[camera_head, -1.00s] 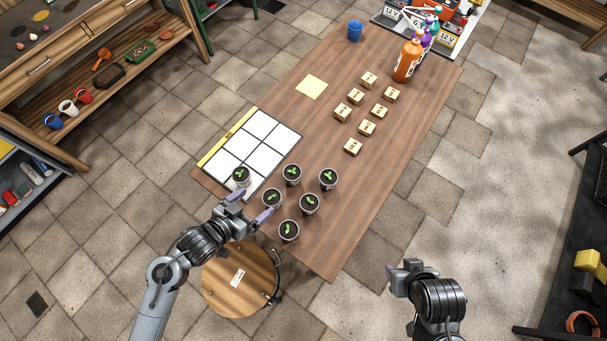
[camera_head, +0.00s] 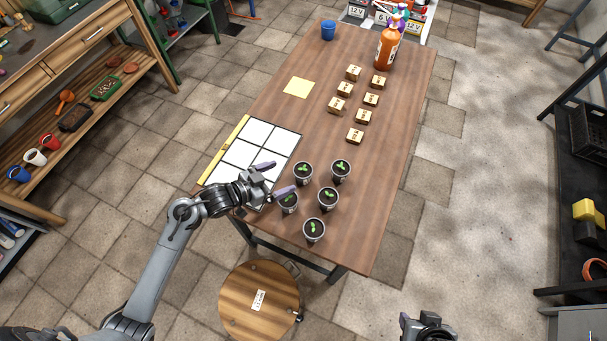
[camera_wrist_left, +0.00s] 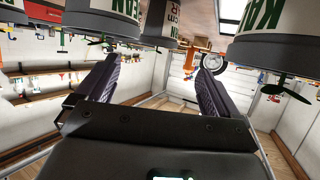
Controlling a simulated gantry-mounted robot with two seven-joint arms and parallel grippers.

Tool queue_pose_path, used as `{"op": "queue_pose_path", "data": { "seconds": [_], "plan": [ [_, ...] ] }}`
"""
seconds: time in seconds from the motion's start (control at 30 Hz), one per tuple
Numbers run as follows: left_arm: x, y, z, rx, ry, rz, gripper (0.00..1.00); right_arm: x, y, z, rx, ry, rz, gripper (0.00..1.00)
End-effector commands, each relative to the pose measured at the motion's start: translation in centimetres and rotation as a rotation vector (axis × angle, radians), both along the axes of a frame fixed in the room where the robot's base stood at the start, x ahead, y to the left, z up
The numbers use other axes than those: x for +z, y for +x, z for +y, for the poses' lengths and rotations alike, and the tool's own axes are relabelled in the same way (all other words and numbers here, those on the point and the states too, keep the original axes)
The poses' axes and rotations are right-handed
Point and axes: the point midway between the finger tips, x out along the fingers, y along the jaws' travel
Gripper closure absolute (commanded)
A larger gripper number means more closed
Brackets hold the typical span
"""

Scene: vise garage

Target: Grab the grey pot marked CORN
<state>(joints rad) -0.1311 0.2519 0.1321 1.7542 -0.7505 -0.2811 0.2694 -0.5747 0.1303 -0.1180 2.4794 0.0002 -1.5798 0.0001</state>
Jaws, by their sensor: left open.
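Several grey pots with dark soil and green seedlings stand at the near end of the wooden table in the head view; their labels are unreadable there. In the left wrist view, where the pots appear upside down, a pot at top middle (camera_wrist_left: 162,28) shows part of a label that looks like CORN. A pot ending in EAN (camera_wrist_left: 103,18) is at its left, and a KAL pot (camera_wrist_left: 270,40) at the right. My left gripper (camera_head: 278,179) is open and empty, low beside the pots, its fingers pointing towards them. My right gripper (camera_head: 420,322) is at the bottom edge, its jaws unclear.
A white gridded mat (camera_head: 240,153) with a yellow strip lies left of the pots on the table (camera_head: 378,215). Small wooden blocks (camera_head: 355,136), an orange bottle (camera_head: 387,46) and a blue cup (camera_head: 328,30) stand farther back. A round stool (camera_head: 245,300) stands below the near edge.

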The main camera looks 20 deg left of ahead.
Motion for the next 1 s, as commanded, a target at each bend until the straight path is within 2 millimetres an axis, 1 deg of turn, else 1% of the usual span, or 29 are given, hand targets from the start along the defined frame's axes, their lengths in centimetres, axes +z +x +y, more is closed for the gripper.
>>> {"op": "queue_pose_path", "data": {
  "seconds": [0.03, 0.1, 0.4, 0.7, 0.83, 1.0],
  "plan": [
    [-0.2, 0.6, -0.3, 0.002, -0.004, 0.0, 0.05, 0.1, 0.0, 0.1, 0.0, 0.001, 0.0, 0.57],
    [-0.5, 1.2, -0.7, 0.002, -0.003, 0.0, 0.05, 0.1, -0.1, 0.1, 0.0, 0.003, 0.002, 0.57],
    [-1.3, 2.4, -1.7, 0.001, -0.003, 0.001, 0.05, 0.2, -0.2, 0.3, -0.004, 0.011, 0.006, 0.57],
    [-3.0, 4.9, -3.6, 0.001, -0.002, 0.0, 0.05, 0.7, -0.3, 0.4, -0.007, 0.016, 0.007, 0.57],
    [-3.4, 5.4, -3.9, 0.001, -0.001, -0.001, 0.05, 0.7, -0.3, 0.4, -0.007, 0.015, 0.006, 0.57],
    [-3.4, 5.5, -3.9, 0.001, 0.0, 0.0, 0.05, 0.7, -0.3, 0.4, -0.005, 0.013, 0.006, 0.57]
  ]
}}
